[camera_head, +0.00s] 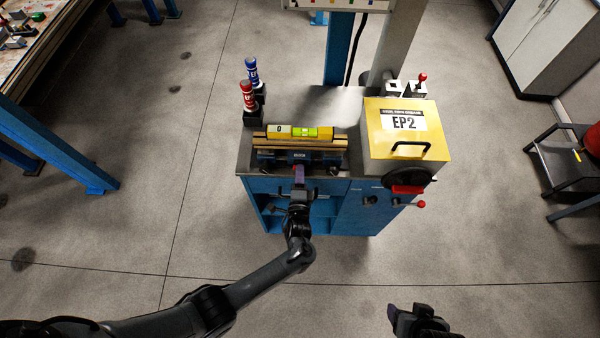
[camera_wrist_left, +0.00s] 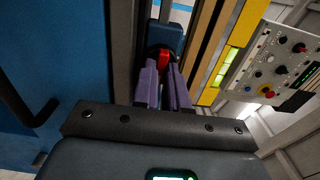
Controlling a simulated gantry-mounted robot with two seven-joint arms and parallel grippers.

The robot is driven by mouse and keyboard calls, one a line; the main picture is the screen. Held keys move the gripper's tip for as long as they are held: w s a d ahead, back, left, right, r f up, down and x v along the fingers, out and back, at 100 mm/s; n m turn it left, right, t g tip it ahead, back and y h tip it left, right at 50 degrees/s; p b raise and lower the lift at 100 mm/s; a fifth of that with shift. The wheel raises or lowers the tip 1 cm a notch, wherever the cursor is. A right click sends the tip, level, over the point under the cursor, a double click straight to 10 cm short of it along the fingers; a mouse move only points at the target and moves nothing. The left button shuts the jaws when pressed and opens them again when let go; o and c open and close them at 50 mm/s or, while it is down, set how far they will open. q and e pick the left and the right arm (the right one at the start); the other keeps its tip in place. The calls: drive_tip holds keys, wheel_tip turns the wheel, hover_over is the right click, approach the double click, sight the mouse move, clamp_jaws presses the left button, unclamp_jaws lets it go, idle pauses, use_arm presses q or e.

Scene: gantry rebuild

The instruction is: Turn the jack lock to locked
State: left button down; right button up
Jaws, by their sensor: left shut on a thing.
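My left gripper (camera_head: 299,178) reaches the front of the blue vise-like unit (camera_head: 298,155) on the blue cabinet. In the left wrist view its purple fingers (camera_wrist_left: 163,88) are shut on a small red part (camera_wrist_left: 163,58) at the end of a dark blue block (camera_wrist_left: 164,38). This red part may be the jack lock; I see no lock label, and the fingers hide part of it. My right gripper (camera_head: 418,318) is at the bottom edge, away from the cabinet, and its jaws are unclear.
A yellow level (camera_head: 305,132) lies on the unit. The yellow EP2 box (camera_head: 405,150) stands right of it, above a black wheel (camera_head: 402,182) and a red knob (camera_head: 421,204). Red (camera_head: 248,98) and blue (camera_head: 252,72) handles stand at left. The floor in front is clear.

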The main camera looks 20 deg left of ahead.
idle(0.3)
use_arm(q)
drive_tip(key=c, duration=1.2)
unclamp_jaws()
drive_tip(key=shift+o, duration=0.2)
drive_tip(key=v, duration=1.1)
drive_tip(key=shift+p, duration=0.4)
drive_tip(key=shift+w, duration=0.1)
